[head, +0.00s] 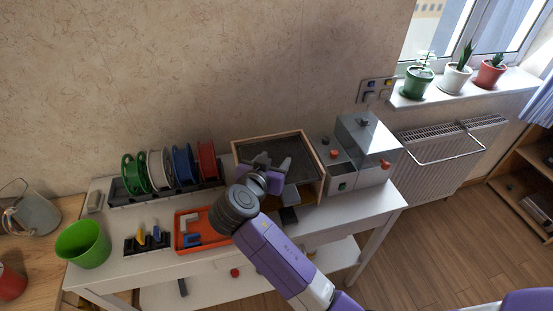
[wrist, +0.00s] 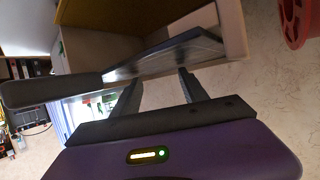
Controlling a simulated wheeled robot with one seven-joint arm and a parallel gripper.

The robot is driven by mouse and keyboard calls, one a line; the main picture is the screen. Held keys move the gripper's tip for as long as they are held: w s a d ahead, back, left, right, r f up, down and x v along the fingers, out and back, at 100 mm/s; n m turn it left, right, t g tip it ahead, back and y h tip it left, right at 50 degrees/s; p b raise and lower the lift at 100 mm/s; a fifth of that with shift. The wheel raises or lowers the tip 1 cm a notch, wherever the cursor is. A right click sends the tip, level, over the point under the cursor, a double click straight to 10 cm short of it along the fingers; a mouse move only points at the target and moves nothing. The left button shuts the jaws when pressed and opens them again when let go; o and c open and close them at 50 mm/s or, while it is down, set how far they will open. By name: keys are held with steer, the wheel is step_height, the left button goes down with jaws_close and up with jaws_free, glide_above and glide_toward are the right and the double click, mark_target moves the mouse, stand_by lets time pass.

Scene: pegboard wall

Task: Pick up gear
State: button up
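I cannot make out a gear for certain in either view. My gripper (head: 268,168) is over the wooden-framed box (head: 318,178) with a dark inside. Its two fingers stand apart with nothing seen between them. In the wrist view the open fingers (wrist: 158,90) point toward a dark flat plate (wrist: 165,57), which has a thick dark handle-like part at the left. I cannot tell whether the fingertips touch the plate. My arm and gripper hide part of the box's inside.
A grey machine (head: 367,150) with red knobs stands right of the box. Left are several coloured spools (head: 160,170), an orange tray (head: 181,244), a black tool holder (head: 133,249) and a green bucket (head: 83,246). The white table's (head: 350,217) front right is clear.

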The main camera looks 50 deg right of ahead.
steer(key=c, duration=0.9)
